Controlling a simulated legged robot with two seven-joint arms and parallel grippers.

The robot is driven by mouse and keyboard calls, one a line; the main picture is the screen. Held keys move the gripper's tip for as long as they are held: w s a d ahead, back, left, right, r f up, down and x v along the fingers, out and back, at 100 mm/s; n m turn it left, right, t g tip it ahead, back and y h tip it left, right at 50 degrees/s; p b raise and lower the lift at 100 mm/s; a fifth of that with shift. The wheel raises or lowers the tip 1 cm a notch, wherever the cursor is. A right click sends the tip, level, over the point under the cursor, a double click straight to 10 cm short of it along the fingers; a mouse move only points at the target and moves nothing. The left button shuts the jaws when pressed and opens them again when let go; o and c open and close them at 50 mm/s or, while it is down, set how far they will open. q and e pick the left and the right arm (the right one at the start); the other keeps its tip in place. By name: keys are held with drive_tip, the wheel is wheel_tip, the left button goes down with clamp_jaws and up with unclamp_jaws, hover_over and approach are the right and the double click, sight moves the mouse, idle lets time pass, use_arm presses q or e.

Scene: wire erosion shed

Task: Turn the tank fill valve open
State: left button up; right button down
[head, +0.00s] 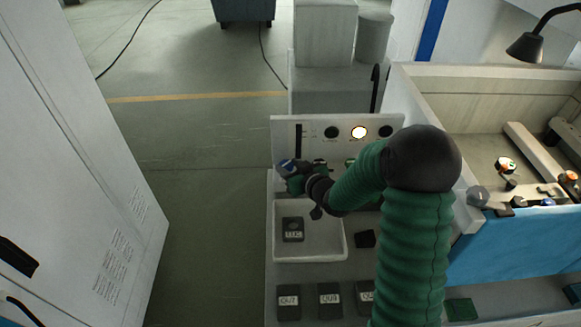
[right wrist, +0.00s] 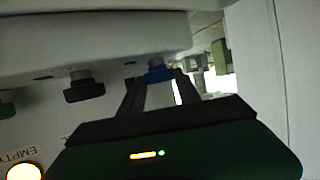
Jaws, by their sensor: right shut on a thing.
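A small blue valve handle (right wrist: 158,74) shows between my fingertips in the right wrist view. Its blue also shows in the head view (head: 286,165), at the left end of the white panel (head: 290,128). I take it to be the tank fill valve. My right gripper (right wrist: 160,84) is shut on it, and the gripper also shows in the head view (head: 291,172). The fingers hide part of the handle, so I cannot tell how far it is turned. My left gripper is not in view.
A black knob (right wrist: 84,88) is beside the blue handle. A lit lamp (head: 359,132) glows on the panel, and the word EMPTY is beside it in the wrist view. Below is a white tray (head: 338,242) with a dark labelled block (head: 293,230). A white cabinet (head: 70,170) stands left.

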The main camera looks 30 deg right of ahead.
drive_tip(key=shift+s+d+f, duration=0.1)
drive_tip(key=shift+f, duration=0.05)
drive_tip(key=shift+a, duration=0.2)
drive_tip(key=shift+y+p, duration=0.3)
drive_tip(key=shift+p, duration=0.15)
drive_tip(key=n+y+p, duration=0.2)
drive_tip(key=p, duration=0.1)
drive_tip(key=d+n+g+y+p, duration=0.1)
drive_tip(key=n+y+p, duration=0.2)
drive_tip(key=p, duration=0.1)
drive_tip(key=shift+d+r+p, duration=0.1)
drive_tip(key=shift+r+p, duration=0.1)
drive_tip(key=shift+p, duration=0.1)
drive_tip(key=shift+d+f+n+g+y+p, duration=0.15)
drive_tip(key=shift+n+g+y+p, duration=0.25)
drive_tip(key=shift+n+y, duration=0.45)
drive_tip(key=shift+w+d+f+n+g+y, duration=0.15)
drive_tip(key=shift+n+g+y, duration=0.25)
drive_tip(key=shift+n+y, duration=0.2)
drive_tip(key=shift+w+r+n+g+y, duration=0.1)
drive_tip(key=shift+n+g+y, duration=0.35)
drive_tip(key=shift+y, duration=0.1)
